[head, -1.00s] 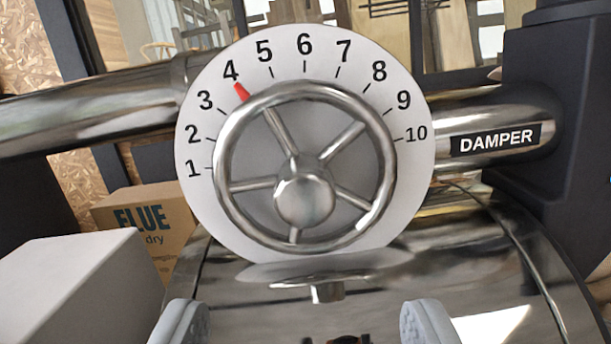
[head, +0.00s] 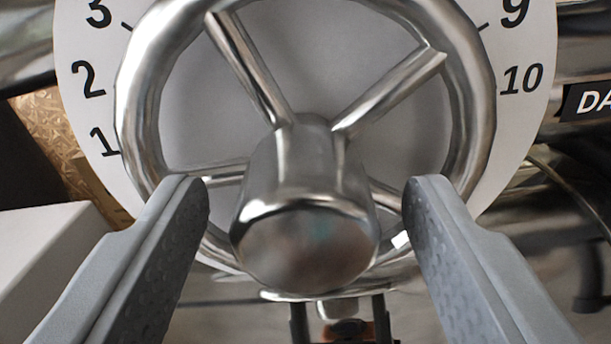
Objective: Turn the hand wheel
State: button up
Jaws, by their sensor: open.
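The hand wheel (head: 136,95) is a shiny metal ring with several spokes and a thick round hub (head: 305,220). It stands in front of a white round dial (head: 85,40) with black numbers; 1, 2, 3, 9 and 10 show now. The red pointer and the top of the dial are out of view. My gripper (head: 305,195) is open, with one grey finger to the left of the hub and one to the right. Gaps show between both fingers and the hub. The fingertips overlap the lower rim in the picture; I cannot tell whether they touch it.
A pipe with a black DAMPER label (head: 588,100) is at the right, cut off by the edge. A white box (head: 50,255) is at the lower left. Shiny metal and thin dark cabling lie behind at the lower right.

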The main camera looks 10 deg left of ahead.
jog(key=shift+w, duration=0.2)
grip_shut()
dwell(0.3)
jog(key=shift+m, duration=3.5)
